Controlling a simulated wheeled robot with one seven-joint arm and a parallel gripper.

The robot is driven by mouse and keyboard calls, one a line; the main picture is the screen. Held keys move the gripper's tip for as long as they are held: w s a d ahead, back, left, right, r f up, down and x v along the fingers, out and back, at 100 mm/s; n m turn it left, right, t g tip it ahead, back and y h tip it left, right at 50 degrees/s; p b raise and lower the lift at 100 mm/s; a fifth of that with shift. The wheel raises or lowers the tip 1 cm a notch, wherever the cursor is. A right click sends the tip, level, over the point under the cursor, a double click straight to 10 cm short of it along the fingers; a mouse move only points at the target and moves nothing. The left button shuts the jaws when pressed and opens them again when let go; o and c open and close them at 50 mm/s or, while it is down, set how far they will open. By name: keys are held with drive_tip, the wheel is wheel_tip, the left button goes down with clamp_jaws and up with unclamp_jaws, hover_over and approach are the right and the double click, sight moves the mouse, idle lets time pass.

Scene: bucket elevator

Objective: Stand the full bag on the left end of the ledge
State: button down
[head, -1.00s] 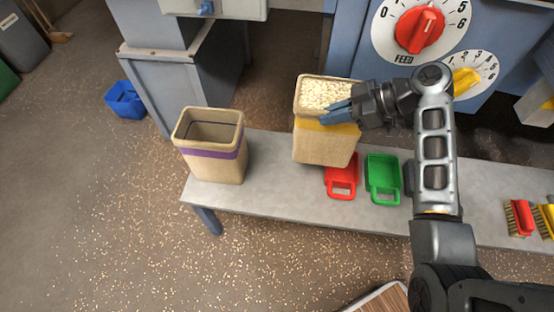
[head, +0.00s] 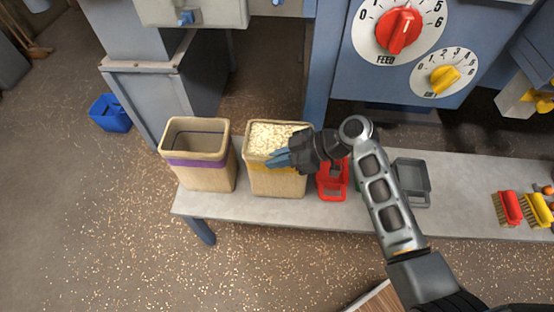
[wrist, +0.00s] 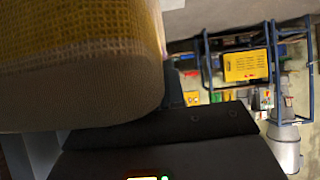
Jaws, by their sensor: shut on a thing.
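The full bag (head: 275,182) is tan with a yellow band and is heaped with pale pellets. In the head view it is upright at the ledge (head: 235,202), just right of the empty bag; I cannot tell whether its base touches the ledge. My gripper (head: 280,159) is shut on the full bag at its front upper side, at the yellow band. The bag also fills the upper left of the wrist view (wrist: 80,75). The empty bag (head: 205,178), tan with a purple band, stands open on the left end of the ledge.
A red scoop (head: 331,184) lies just right of the full bag. A grey scoop (head: 412,180) and brushes (head: 508,208) lie farther right. A green scoop is mostly hidden behind my arm. A blue bin (head: 110,113) stands on the floor. Pellets litter the floor.

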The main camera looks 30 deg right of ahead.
drive_tip(key=shift+f, duration=0.35)
drive_tip(key=c, duration=1.2)
unclamp_jaws()
drive_tip(key=v, duration=1.2)
drive_tip(key=shift+p, duration=0.3)
